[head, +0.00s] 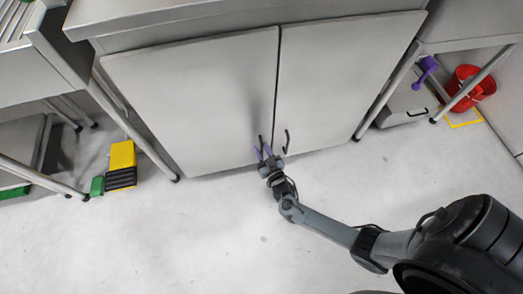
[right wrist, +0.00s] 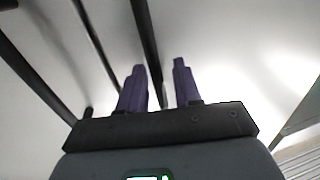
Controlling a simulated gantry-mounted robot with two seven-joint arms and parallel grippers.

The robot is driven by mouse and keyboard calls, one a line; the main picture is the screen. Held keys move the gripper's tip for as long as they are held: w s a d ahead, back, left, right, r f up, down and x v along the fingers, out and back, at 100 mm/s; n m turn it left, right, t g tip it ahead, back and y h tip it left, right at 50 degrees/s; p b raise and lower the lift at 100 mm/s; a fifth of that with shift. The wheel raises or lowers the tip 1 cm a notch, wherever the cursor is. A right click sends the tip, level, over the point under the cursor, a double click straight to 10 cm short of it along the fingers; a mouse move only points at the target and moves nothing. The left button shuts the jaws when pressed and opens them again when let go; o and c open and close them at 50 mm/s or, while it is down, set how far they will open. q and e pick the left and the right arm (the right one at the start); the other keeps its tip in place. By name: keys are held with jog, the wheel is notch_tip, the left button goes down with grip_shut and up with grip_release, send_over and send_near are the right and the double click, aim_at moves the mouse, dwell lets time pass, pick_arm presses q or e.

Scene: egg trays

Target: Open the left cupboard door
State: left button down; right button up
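The cupboard's left door (head: 190,95) is a plain grey panel and looks shut, level with the right door (head: 345,80). Its dark bar handle (head: 261,141) is near its lower right edge. My right gripper (head: 264,153) has purple fingers and is at this handle, low on the door. In the right wrist view the fingers (right wrist: 158,85) are apart, and a dark bar (right wrist: 146,40), which looks like the handle, runs between them, nearer the left finger. I cannot tell whether they touch it. My left gripper is not in view.
The right door's handle (head: 287,141) is close beside my right gripper. A yellow and black object (head: 122,165) stands on the floor at left. A red bucket (head: 472,86) is at right. The pale floor (head: 190,240) before the left door is clear.

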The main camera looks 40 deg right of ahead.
jog(key=shift+w+d, duration=0.2)
grip_shut()
dwell(0.3)
